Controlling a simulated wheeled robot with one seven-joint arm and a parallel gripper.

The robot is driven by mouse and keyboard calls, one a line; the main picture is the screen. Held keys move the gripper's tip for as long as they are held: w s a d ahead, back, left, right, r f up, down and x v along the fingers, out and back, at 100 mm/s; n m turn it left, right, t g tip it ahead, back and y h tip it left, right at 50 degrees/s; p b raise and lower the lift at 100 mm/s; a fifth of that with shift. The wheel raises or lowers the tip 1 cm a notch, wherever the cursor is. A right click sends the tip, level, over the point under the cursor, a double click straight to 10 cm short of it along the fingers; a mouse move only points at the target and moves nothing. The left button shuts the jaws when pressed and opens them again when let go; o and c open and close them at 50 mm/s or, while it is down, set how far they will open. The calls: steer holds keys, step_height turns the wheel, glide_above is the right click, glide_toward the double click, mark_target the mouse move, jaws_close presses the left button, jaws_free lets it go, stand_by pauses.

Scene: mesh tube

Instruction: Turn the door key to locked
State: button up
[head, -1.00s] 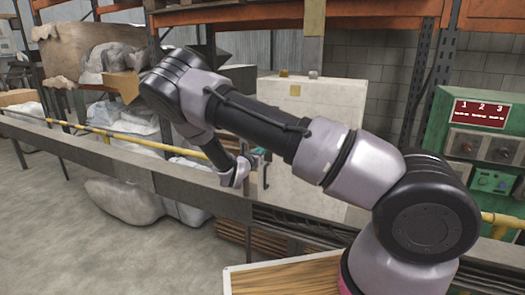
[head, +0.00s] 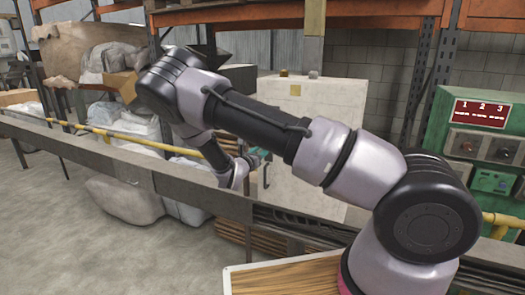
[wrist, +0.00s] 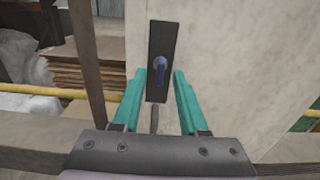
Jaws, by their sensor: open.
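In the wrist view a dark upright lock plate (wrist: 161,35) is fixed to a pale panel. My gripper (wrist: 166,74) has two teal fingers, parted, one on each side of the plate. Nothing is between them but the view of the plate and key; whether the tips reach level with the key I cannot tell. In the head view my gripper (head: 257,160) is small beside the pale panel (head: 310,140), and the key is hidden.
A green control box (head: 480,150) stands at the right. Wrapped bundles and a stone-like lump lie at the left. The floor at lower left is clear.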

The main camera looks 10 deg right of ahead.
steer(key=v, duration=0.9)
steer(key=shift+s+a, duration=0.2)
steer(key=shift+s, duration=0.1)
steer(key=s+d+r+m+g+y, duration=0.1)
steer(key=s+d+r+m+g, duration=0.45)
steer(key=d+m, duration=0.3)
steer(key=s+d+r+m+g+y, duration=0.1)
steer(key=s+d+r+m+g, duration=0.5)
steer(key=m, duration=0.4)
steer(key=s+a+r+m+t+y, duration=0.1)
steer(key=s+r+m+t+y, duration=0.3)
steer(key=s+r+m+y, duration=0.6)
steer(key=shift+s+r+m+y, duration=0.3)
steer(key=shift+s+r+m, duration=2.05)
steer(key=shift+s+r, duration=2.2)
steer(key=shift+w+r, duration=0.25)
steer(key=shift+w, duration=0.05)
